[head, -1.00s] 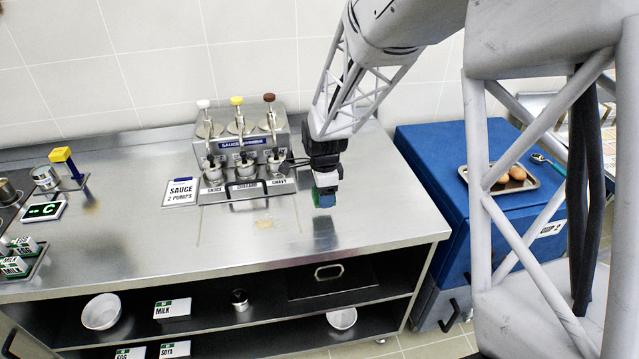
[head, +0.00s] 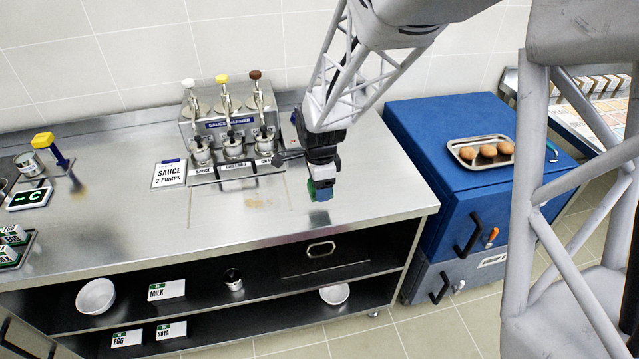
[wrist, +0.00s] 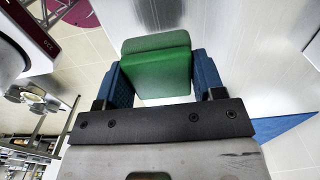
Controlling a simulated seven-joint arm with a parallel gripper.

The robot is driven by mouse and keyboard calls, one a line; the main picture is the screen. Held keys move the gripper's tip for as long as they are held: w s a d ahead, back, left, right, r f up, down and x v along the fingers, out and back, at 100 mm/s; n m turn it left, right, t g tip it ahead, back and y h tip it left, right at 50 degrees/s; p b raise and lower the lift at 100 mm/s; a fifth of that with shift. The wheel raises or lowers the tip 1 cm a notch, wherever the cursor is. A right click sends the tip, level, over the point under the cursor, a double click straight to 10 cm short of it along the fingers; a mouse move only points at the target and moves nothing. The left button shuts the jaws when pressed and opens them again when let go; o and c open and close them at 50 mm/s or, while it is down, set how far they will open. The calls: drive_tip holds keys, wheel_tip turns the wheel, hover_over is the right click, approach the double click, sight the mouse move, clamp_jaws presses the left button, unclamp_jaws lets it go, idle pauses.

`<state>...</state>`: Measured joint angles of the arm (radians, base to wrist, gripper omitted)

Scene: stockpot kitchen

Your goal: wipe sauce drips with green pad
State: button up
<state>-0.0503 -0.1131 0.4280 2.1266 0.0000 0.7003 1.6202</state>
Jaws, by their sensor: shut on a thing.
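My gripper (head: 320,192) is above the steel counter, to the right of the sauce drips. It is shut on the green pad (wrist: 157,65), which sits between the blue fingers in the wrist view. In the head view only a small green edge of the pad (head: 311,190) shows beside a finger. The sauce drips (head: 258,203) are faint tan smears on the counter in front of the sauce warmer. I cannot tell from the head view whether the pad touches the counter.
The sauce warmer (head: 228,122) with three pumps stands at the back of the counter (head: 120,230), left of my gripper. The counter's front middle is clear.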

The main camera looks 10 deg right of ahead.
drive_tip(key=o, duration=0.4)
drive_tip(key=shift+c, duration=1.4)
drive_tip(key=w+a+r, duration=0.3)
drive_tip(key=w+a, duration=0.2)
drive_tip(key=a, duration=0.6)
drive_tip(key=shift+w+a, duration=0.15)
drive_tip(key=shift+w, duration=0.25)
